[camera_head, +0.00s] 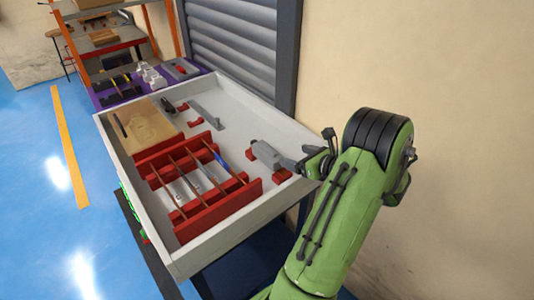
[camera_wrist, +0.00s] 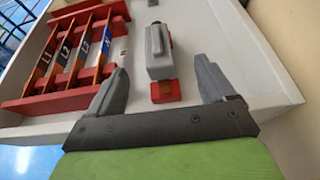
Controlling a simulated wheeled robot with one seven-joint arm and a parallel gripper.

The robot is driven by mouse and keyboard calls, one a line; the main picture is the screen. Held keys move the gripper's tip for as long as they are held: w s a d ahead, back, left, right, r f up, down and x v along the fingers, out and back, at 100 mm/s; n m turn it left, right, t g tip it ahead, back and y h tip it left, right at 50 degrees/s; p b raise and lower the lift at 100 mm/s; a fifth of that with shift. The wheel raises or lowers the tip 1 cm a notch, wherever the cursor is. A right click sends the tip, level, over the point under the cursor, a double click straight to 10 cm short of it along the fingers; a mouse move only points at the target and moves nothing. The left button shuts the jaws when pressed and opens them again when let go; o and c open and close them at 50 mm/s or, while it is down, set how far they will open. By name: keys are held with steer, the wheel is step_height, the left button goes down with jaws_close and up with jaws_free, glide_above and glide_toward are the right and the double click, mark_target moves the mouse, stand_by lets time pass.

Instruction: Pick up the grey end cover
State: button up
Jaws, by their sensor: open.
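A grey boxy part (camera_head: 265,153), likely the grey end cover, rests on red supports in the right part of the white tray. In the wrist view the grey part (camera_wrist: 158,52) shows a dark rounded far end and lies over a red block (camera_wrist: 165,91). My gripper (camera_head: 297,164) is over the tray's right edge, just right of the grey part. In the wrist view my gripper (camera_wrist: 161,70) is open and empty, one finger on each side of the grey part, with gaps between. Whether the fingers are level with it I cannot tell.
A red rack (camera_head: 220,205) with labelled strips stands left of the grey part. Another long grey piece (camera_head: 206,116) lies on red blocks farther back. A tan board (camera_head: 145,128) is at the tray's left. The white tray's rim (camera_head: 222,237) and a wall bound the space.

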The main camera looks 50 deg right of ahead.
mark_target(270, 149)
steer(key=b+x, duration=0.1)
steer(key=x, duration=0.4)
steer(key=b+x, duration=0.1)
steer(key=x, duration=0.4)
steer(key=b+x, duration=0.1)
steer(key=x, duration=0.4)
steer(key=shift+a+f, duration=0.15)
steer(key=shift+a, duration=0.25)
steer(key=shift+s, duration=0.1)
steer(key=shift+c, duration=0.3)
steer(key=c, duration=1)
